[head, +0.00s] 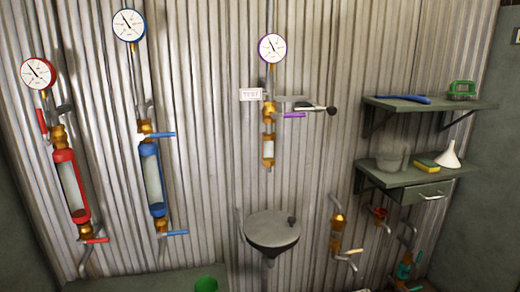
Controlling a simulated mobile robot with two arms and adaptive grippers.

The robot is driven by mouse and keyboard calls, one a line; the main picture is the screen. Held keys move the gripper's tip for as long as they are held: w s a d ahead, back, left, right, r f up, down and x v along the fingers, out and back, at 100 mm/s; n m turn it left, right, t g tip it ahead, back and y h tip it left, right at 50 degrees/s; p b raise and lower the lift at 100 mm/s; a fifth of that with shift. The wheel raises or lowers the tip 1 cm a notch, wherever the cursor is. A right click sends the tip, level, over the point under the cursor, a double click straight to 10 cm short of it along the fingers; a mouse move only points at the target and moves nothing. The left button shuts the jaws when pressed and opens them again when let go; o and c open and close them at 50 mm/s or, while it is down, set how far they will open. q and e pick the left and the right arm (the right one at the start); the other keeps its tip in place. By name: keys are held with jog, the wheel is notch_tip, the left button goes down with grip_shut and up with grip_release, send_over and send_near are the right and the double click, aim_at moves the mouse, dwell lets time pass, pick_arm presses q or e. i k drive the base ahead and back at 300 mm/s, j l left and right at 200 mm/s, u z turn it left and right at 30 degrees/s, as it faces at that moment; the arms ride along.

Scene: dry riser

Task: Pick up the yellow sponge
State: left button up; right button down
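The yellow sponge (426,163) is a small flat block with a darker, greenish layer. It lies on the lower wall shelf (395,180) at the right. It sits between a grey translucent bucket-like container (391,157) on its left and a white funnel (449,155) on its right, close to the funnel. Neither of my grippers shows in the head view.
The upper shelf (430,105) holds a blue tool (405,98) and a green brush (462,89). A drawer (428,193) hangs under the lower shelf. Pipes, gauges and a grey basin (272,230) stick out from the corrugated wall. A green cup (206,284) stands at the bottom.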

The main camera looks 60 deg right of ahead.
aim_at(428, 167)
jog(key=z, duration=3.15)
jog(key=u, duration=1.8)
jog(key=z, duration=1.8)
jog(key=i+l+u, duration=0.15)
jog(key=i+l, duration=0.3)
jog(key=i+l+u, duration=0.15)
jog(key=i+l, duration=0.3)
jog(key=i+l+u, duration=0.15)
jog(key=i+l, duration=0.25)
jog(key=l, duration=0.15)
